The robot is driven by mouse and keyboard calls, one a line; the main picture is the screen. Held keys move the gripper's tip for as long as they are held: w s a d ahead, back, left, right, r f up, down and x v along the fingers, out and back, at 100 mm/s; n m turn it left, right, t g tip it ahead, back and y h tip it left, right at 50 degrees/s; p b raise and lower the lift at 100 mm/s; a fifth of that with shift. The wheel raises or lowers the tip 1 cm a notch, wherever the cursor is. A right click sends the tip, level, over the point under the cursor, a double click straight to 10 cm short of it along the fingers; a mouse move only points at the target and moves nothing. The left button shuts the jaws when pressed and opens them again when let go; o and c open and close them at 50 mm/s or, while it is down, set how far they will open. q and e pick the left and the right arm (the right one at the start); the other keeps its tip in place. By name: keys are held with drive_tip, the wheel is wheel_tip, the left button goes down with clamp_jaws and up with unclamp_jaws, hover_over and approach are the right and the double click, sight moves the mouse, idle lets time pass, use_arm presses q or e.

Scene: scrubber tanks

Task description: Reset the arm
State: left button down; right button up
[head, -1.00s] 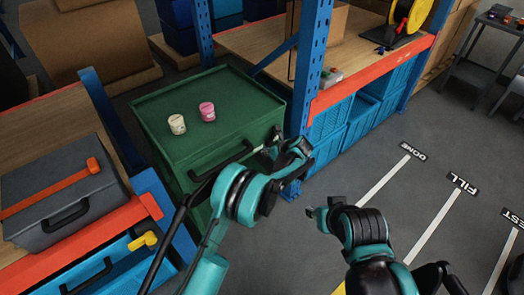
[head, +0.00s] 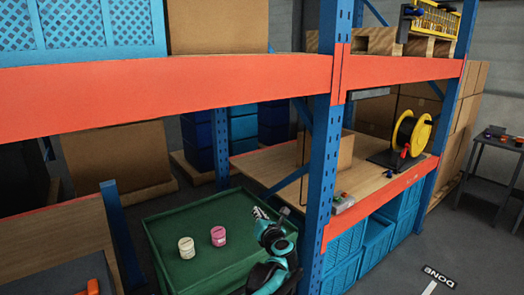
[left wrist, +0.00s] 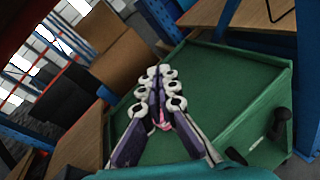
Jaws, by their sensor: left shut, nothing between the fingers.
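My left gripper (head: 260,213) is over the right part of the green-topped box in the head view, with its arm rising from the bottom edge. In the left wrist view its fingers (left wrist: 160,78) are closed together with nothing held. A white cup (head: 187,247) and a pink cup (head: 218,236) stand on the green top, to the left of the gripper. In the left wrist view a bit of pink (left wrist: 163,121) shows between the finger links, mostly hidden. My right gripper is not in view.
The green box (head: 160,217) stands beside a blue rack post (head: 319,190). Orange shelf beams (head: 170,90) cross above. A shelf at right holds a yellow reel (head: 425,134) and a cardboard box. Blue crates (head: 375,245) sit beneath it. Open floor (head: 480,225) lies at right.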

use_arm(q)
drive_tip(key=s+a+r+m+t+h, duration=0.2)
drive_tip(key=s+r+m+t+h, duration=0.15)
drive_tip(key=r+m, duration=0.6)
drive_tip(key=s+r+m+g+h, duration=0.1)
drive_tip(key=s+r+m+h, duration=0.15)
drive_tip(key=s+m, duration=0.3)
drive_tip(key=s+r+m+g+h, duration=0.1)
drive_tip(key=s+m+h, duration=0.2)
drive_tip(key=s+m, duration=0.25)
drive_tip(key=s+a+f+m+g+y, duration=0.2)
drive_tip(key=s+a+f+m+g, duration=0.3)
drive_tip(key=s+f, duration=0.6)
drive_tip(key=s+a+f+m+g+y, duration=0.2)
drive_tip(key=s+a+f+m+g, duration=0.3)
drive_tip(key=s, duration=1.2)
drive_tip(key=a+f+m, duration=0.4)
drive_tip(key=f, duration=0.2)
drive_tip(key=shift+a+f, duration=0.3)
drive_tip(key=shift+f, duration=0.1)
drive_tip(key=shift+s, duration=0.1)
